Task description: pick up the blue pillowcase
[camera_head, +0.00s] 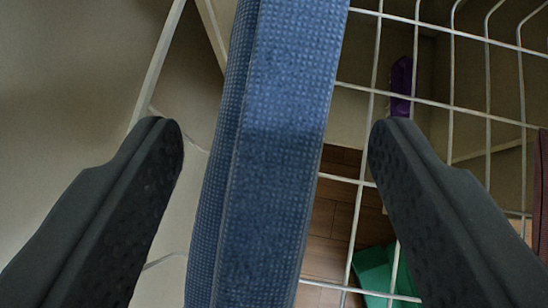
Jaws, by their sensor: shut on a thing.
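The blue pillowcase (275,170) is a folded, finely dotted blue cloth. It runs as a tall, slightly tilted band from the top edge to the bottom edge of the view. My gripper (275,132) has one dark finger on each side of it, and it is shut on the pillowcase. Some space shows between the fingertips and the cloth's edges in the picture, so the exact place of contact is hidden. Both ends of the pillowcase run out of view.
White wire shelving (452,107) stands behind and to the right, with bars close to the right finger. A purple item (401,78), a green item (375,270) and a dark red item (541,195) show beyond it. Brown wooden floor (325,225) lies below. A pale wall is at left.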

